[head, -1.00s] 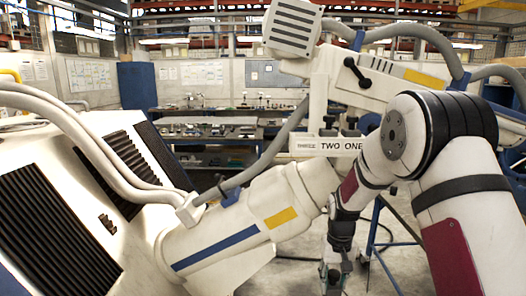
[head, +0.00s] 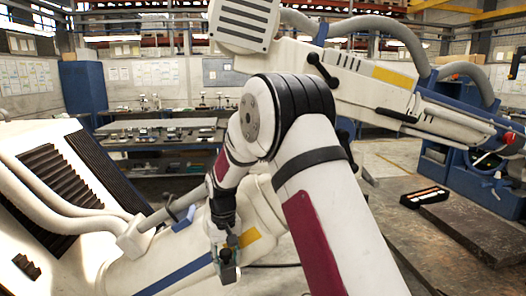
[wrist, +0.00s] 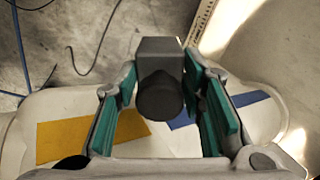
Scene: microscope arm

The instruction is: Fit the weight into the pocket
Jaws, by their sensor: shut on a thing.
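My gripper (wrist: 161,82) is shut on a dark grey weight (wrist: 160,97), with a blocky part and a rounded dark end, between its green-padded fingers in the wrist view. In the head view my gripper (head: 228,264) points down in front of the white machine arm (head: 190,262); the weight there is too small to make out clearly. Below the gripper in the wrist view lies the white casing with a yellow patch (wrist: 75,139) and a blue stripe (wrist: 245,100). I cannot make out the pocket in either view.
A white upper machine arm (head: 350,82) with hoses crosses the back. A black tray with pale and red items (head: 425,197) lies at right, near a dark slab (head: 475,232). A ribbed white housing (head: 60,230) fills the left.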

